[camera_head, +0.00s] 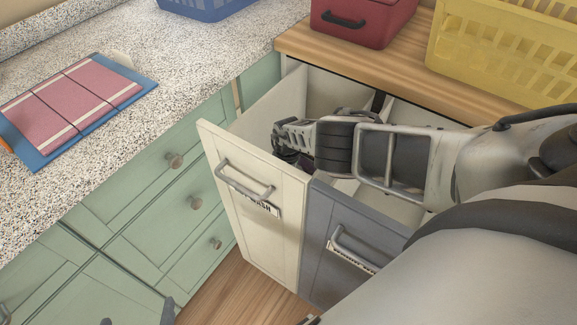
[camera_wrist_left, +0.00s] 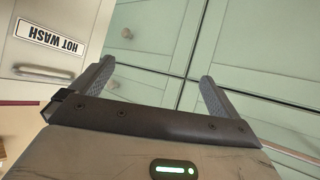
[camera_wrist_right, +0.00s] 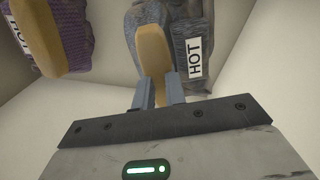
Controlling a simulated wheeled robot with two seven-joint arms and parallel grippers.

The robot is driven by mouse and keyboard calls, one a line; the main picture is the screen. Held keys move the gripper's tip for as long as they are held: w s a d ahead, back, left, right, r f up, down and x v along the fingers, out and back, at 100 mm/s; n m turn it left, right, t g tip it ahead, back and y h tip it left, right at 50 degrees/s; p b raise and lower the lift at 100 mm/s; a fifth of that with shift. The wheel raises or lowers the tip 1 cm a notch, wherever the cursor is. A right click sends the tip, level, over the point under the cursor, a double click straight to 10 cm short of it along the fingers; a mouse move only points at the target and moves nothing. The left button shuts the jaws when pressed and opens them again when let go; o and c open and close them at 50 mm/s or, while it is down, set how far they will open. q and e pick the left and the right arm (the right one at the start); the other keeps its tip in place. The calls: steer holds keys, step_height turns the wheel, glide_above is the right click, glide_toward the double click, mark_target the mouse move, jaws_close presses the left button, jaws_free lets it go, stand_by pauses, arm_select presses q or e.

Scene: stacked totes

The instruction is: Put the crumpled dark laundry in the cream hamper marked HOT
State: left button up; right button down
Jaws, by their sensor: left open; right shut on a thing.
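The cream hamper (camera_head: 228,190) is pulled out. Its label reads HOT WASH in the left wrist view (camera_wrist_left: 50,37) and is partly covered by the handle in the head view. My right gripper (camera_wrist_right: 156,92) is inside it, shut on a tan grip piece (camera_wrist_right: 153,50) at crumpled dark grey laundry (camera_wrist_right: 192,45) tagged HOT. Purple knit laundry (camera_wrist_right: 80,30), also tagged HOT, with another tan piece, lies to the left. In the head view the right gripper's fingertips and the laundry are mostly hidden. My left gripper (camera_head: 137,318) is open and empty, low before the green cabinets.
A grey hamper (camera_head: 345,228) stands right beside the cream one. A red box (camera_head: 367,22) and yellow basket (camera_head: 505,50) stand on the wooden top.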

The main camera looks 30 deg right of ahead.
step_height(320, 180, down, 3)
steer(key=shift+r+b, duration=0.15)
steer(key=shift+b, duration=0.7)
arm_select(q)
steer(key=shift+w+d+f, duration=0.15)
steer(key=shift+d+f, duration=0.05)
steer(key=shift+f, duration=0.05)
arm_select(e)
steer(key=shift+r, duration=0.2)
steer(key=shift+f, duration=0.15)
steer(key=c, duration=1.9)
jaws_free()
steer(key=shift+f, duration=0.15)
steer(key=o, duration=0.4)
arm_select(q)
steer(key=shift+s+f, duration=0.2)
steer(key=shift+f, duration=0.05)
arm_select(e)
steer(key=shift+o, duration=0.2)
